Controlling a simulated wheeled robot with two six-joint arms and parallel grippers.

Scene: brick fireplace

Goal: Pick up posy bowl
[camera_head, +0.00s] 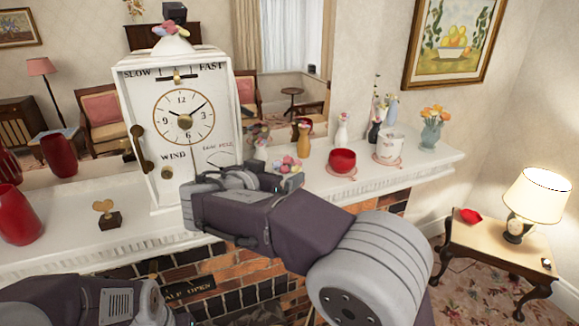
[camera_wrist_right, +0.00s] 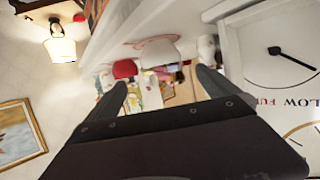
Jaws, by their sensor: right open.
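The posy bowl, topped with small pink, yellow and white flowers (camera_head: 288,163), is on the mantel to the right of the clock. My right gripper (camera_head: 281,183) is just in front and hides the bowl's lower part. In the right wrist view, which is nearly upside down, the pale bowl (camera_wrist_right: 160,52) appears ahead, between the two spread fingers of my right gripper (camera_wrist_right: 162,80). That gripper is open and holds nothing. My left arm enters at the lower left of the head view; its fingers are not visible.
The white clock (camera_head: 182,120) stands close left of my right gripper. A red bowl (camera_head: 343,161), a white pot (camera_head: 390,147) and several vases stand right on the mantel.

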